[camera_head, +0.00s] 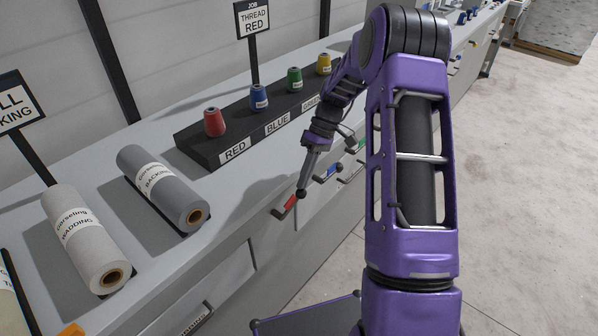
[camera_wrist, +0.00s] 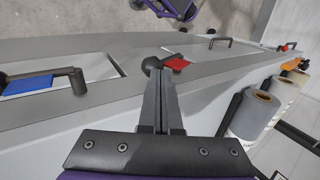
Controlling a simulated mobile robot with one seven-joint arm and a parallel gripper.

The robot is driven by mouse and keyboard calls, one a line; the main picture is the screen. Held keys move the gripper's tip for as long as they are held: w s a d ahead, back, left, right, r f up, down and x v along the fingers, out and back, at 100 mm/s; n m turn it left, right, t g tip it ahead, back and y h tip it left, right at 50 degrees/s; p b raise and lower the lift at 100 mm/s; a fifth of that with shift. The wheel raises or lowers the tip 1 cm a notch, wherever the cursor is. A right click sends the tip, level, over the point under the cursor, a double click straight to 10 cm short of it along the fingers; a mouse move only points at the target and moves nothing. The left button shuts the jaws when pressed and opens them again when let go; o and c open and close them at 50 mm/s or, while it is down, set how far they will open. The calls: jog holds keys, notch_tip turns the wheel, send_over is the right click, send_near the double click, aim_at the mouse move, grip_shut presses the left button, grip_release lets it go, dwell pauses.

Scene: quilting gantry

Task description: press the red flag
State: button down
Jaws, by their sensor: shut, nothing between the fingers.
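The red flag (camera_head: 288,207) sticks out from the front of the grey bench, below the shelf place labelled RED. In the wrist view the red flag (camera_wrist: 177,64) lies just beyond my fingertips and slightly right, beside a dark round knob (camera_wrist: 152,64). My gripper (camera_head: 304,184) is shut and empty, pointing down at the bench front. Its tips (camera_wrist: 160,78) overlap the area by the knob; I cannot tell whether they touch it. The blue flag (camera_head: 325,178) is farther along the bench and also shows in the wrist view (camera_wrist: 27,85).
A black rack (camera_head: 200,153) holds red, blue, green and yellow thread cones. A sign (camera_head: 254,19) reads JOB THREAD RED. Grey (camera_head: 162,188) and white (camera_head: 85,240) rolls lie on the bench. A green flag (camera_head: 361,143) is farther along. The floor at right is open.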

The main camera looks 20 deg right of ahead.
jog(key=shift+g+y, duration=0.6)
jog(key=shift+y, duration=0.2)
jog(key=shift+w+d+f+b, duration=0.2)
jog(key=shift+d+f+b, duration=0.1)
jog(key=shift+f, duration=0.45)
jog(key=shift+w+d+f+b, duration=0.25)
jog(key=shift+d+f, duration=0.1)
jog(key=shift+f, duration=0.35)
jog(key=shift+w+d+f+b, duration=0.15)
jog(key=shift+d+f+b, duration=0.15)
jog(key=shift+f, duration=0.45)
